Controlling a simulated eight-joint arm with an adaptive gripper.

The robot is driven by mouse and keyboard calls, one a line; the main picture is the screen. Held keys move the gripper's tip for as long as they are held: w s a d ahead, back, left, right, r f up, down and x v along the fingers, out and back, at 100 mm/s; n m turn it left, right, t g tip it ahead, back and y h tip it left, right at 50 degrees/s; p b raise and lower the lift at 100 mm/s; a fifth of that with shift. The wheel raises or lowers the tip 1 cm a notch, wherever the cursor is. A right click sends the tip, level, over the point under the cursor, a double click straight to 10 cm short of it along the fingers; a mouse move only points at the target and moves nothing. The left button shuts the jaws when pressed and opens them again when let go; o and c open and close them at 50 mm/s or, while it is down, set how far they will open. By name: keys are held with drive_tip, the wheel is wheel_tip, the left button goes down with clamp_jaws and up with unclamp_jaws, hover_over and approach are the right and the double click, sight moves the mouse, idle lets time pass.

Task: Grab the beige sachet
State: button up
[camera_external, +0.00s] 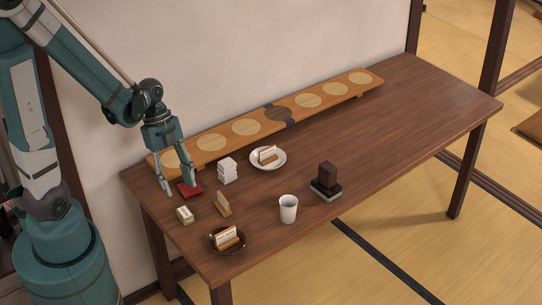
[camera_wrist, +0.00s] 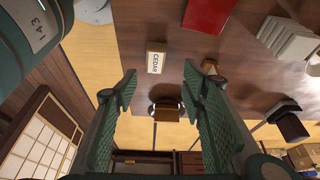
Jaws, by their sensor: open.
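A small beige sachet (camera_external: 185,215) lies on the wooden table near its left end. In the wrist view the sachet (camera_wrist: 156,62) shows its pale top with the word CEDAR, seen between and beyond my fingertips. My gripper (camera_external: 180,190) points down over the left end of the table, a little behind the sachet. Its two fingers are apart and nothing is between them. The open fingers also show in the wrist view (camera_wrist: 160,78). I cannot tell how high the fingertips are above the table.
A red item (camera_external: 191,189) is close to my right finger. A small brown stand (camera_external: 223,205) is right of the sachet; a dark plate (camera_external: 213,244) with cake is in front. A white stack (camera_external: 228,170) and white cup (camera_external: 288,209) stand farther right.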

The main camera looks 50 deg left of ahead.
sight(184, 212)
drive_tip(key=shift+s+f+m, duration=0.25)
drive_tip(key=shift+f+m, duration=0.25)
drive_tip(key=shift+f, duration=0.2)
drive_tip(key=shift+b+x, duration=0.5)
drive_tip(key=shift+x, duration=0.75)
drive_tip(key=shift+d+f, duration=0.15)
drive_tip(key=shift+b+x, duration=1.1)
drive_tip(key=shift+x, duration=1.35)
drive_tip(key=shift+s+d, duration=0.1)
drive_tip(key=shift+s, duration=0.1)
drive_tip(key=c, duration=0.8)
